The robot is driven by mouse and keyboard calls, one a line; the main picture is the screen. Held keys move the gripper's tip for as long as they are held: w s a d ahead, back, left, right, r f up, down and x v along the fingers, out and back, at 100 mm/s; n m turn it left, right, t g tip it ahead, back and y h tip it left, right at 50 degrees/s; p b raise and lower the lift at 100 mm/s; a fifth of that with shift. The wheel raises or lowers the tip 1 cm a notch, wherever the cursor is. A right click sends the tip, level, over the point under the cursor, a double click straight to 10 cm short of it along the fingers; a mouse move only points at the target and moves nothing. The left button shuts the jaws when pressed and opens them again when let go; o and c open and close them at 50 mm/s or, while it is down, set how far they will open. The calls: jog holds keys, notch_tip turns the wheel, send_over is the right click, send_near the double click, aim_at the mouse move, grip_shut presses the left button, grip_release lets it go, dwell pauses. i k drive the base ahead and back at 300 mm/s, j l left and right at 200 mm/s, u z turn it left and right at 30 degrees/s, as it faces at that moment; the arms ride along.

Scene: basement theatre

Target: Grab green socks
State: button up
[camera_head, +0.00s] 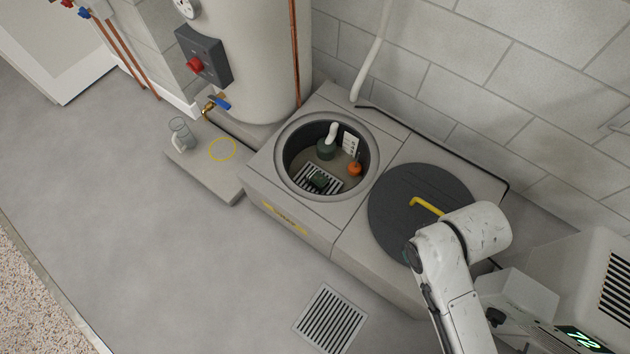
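A small dark green bundle (319,181), which looks like the green socks, lies on a small slotted grate inside the round open pit (281,176). Its folds are too small to make out. My white arm shows at the lower right, bent over the dark round lid. My gripper cannot be made out in this view.
A green pump-like thing (326,149) with a white pipe, an orange float (355,169) and a white card (350,143) are also in the pit. The dark lid (390,205) has a yellow handle. A glass jug (181,134) stands on the left slab. Floor is clear at left.

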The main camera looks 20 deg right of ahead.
aim_at(317, 180)
jog(key=i+j+z, duration=0.2)
jog(key=j, duration=0.6)
jog(key=j+z, duration=0.2)
jog(key=j, duration=0.55)
jog(key=i+j+z, duration=0.15)
jog(key=i, duration=0.2)
jog(key=i+j+z, duration=0.2)
jog(key=i+l, duration=0.15)
jog(key=i, duration=0.3)
jog(key=l+z, duration=0.05)
